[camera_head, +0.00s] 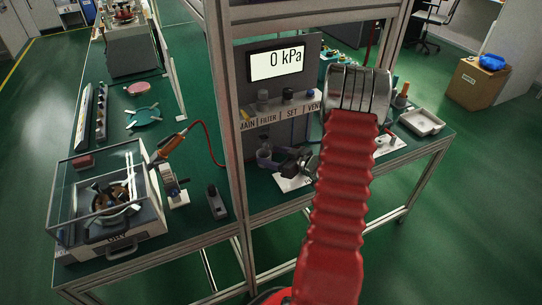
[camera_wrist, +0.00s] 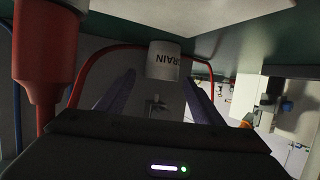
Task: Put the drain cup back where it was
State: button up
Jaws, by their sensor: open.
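A pale grey cup (camera_wrist: 163,60) with dark lettering, of which "RAIN" can be read, is ahead in the wrist view, close to a dark green surface at the top of the picture. My gripper (camera_wrist: 158,77) is open, with its two dark fingers reaching toward the cup, one on each side in the picture. I see no finger clearly touching it, and the exact gap cannot be told. In the head view my red sleeved arm covers part of the bench by the gauge panel (camera_head: 312,80), and I cannot make out the cup for certain there.
The gauge panel reads 0 kPa above a strip of labels (camera_head: 280,112). A metal frame post (camera_head: 228,130) stands left of it. A thin red hose (camera_head: 208,130) runs nearby. A clear-covered box (camera_head: 105,205) stands front left, and a white tray (camera_head: 420,121) right.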

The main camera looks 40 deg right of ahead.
jog(key=v, duration=1)
jog(key=shift+s+r, duration=0.15)
jog(key=shift+s, duration=0.2)
jog(key=shift+d, duration=0.1)
dwell(0.3)
